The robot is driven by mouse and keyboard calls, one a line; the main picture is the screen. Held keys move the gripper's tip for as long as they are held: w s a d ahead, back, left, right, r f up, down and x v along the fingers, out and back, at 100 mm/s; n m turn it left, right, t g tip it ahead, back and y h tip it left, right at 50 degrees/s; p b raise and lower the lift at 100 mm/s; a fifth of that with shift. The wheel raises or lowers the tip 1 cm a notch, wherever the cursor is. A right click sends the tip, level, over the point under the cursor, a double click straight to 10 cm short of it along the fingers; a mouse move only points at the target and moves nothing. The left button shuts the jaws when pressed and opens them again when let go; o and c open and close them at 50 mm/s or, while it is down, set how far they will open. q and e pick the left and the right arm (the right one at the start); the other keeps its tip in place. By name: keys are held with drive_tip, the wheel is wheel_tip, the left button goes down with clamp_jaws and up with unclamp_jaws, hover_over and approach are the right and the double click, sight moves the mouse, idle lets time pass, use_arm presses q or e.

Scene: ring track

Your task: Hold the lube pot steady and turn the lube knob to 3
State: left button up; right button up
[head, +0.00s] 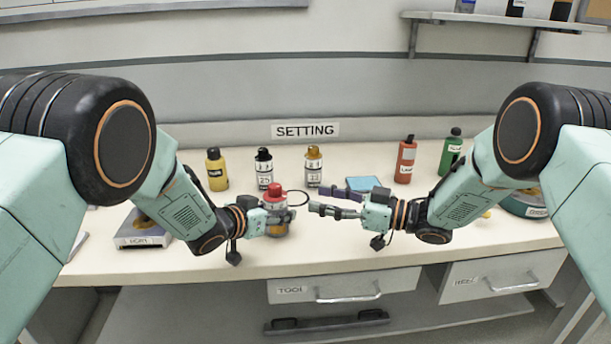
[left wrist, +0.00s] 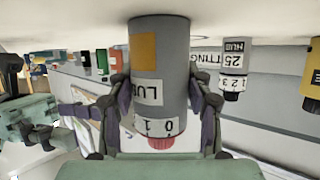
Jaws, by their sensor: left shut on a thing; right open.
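The lube pot (head: 277,229) is a grey cylinder with an orange patch, standing on the bench. Its red knob (head: 275,198) is on top. My left gripper (head: 284,216) is shut around the pot's body. In the left wrist view, which is upside down, the pot (left wrist: 160,60) stands between my two fingers. A white band reads 0 and 1 beside the red knob (left wrist: 160,143); the pointer's setting cannot be told. My right gripper (head: 316,208) is open and empty, its fingers pointing left, to the right of the pot and apart from it.
Behind the pot stand a yellow bottle (head: 216,170) and two numbered bottles (head: 264,169) (head: 313,167). A blue cloth (head: 363,183), a red bottle (head: 405,160) and a green bottle (head: 450,153) are further right. A labelled grey box (head: 141,233) lies left. The bench front is mostly clear.

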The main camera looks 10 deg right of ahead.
idle(0.9)
use_arm(q)
drive_tip(key=o, duration=1.4)
drive_tip(key=shift+c, duration=0.2)
drive_tip(key=v, duration=1.2)
drive_tip(key=x, duration=1.2)
use_arm(e)
drive_tip(key=shift+w+a, duration=0.2)
drive_tip(key=shift+a, duration=0.3)
drive_tip(key=shift+d, duration=0.1)
